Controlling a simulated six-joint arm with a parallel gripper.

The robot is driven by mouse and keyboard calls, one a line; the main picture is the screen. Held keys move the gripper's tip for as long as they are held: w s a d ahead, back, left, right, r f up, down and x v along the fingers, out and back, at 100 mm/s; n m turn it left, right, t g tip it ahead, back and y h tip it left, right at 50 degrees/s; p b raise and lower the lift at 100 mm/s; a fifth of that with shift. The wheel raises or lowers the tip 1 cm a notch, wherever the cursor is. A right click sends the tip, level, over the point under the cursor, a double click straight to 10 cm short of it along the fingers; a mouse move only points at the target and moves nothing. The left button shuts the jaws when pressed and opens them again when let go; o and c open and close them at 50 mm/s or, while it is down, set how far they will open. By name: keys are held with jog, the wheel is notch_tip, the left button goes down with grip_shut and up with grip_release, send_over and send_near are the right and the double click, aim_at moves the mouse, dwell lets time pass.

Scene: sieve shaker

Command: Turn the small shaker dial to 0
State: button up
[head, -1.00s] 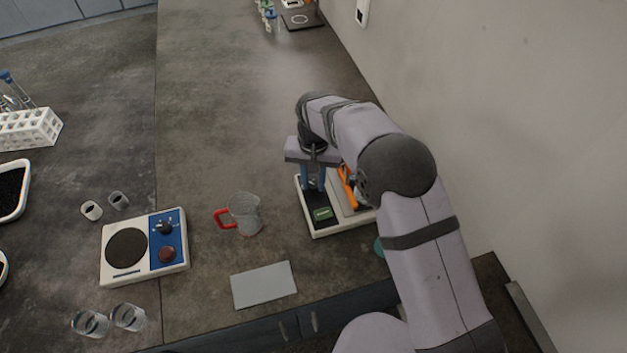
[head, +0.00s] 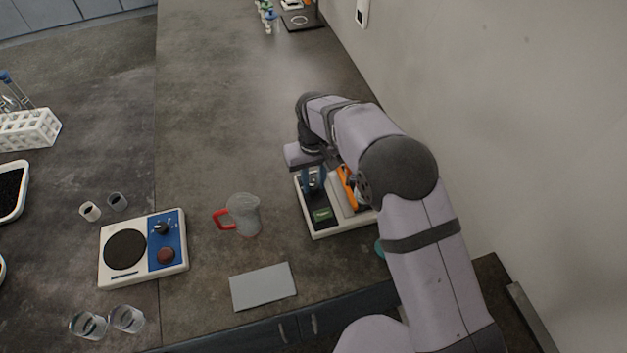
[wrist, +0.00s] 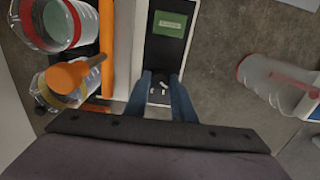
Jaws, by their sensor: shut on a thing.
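The small shaker (head: 347,226) is a white base with a dark control panel on its left side and a green display (head: 322,213). In the wrist view the display (wrist: 170,23) lies ahead of my fingertips. The small dark dial (wrist: 160,89) with pale marks sits on the panel, between my blue fingers. My gripper (wrist: 161,80) is shut on the dial from above. In the head view my gripper (head: 313,180) reaches down onto the panel. My fingers partly hide the dial, and I cannot read its setting.
An orange clamp bar (wrist: 108,45) and clear vessels (wrist: 55,20) stand close beside the panel. A red-handled beaker (head: 243,214) stands left of the shaker. A grey pad (head: 263,287) lies in front. A hotplate (head: 125,250) is further left. The wall is close on the right.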

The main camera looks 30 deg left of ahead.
aim_at(313, 185)
jog(key=shift+a+r, duration=0.1)
jog(key=shift+r, duration=0.05)
jog(key=o, duration=1.1)
jog(key=shift+c, duration=0.2)
jog(key=shift+r+b, duration=1.05)
jog(key=shift+r, duration=2.6)
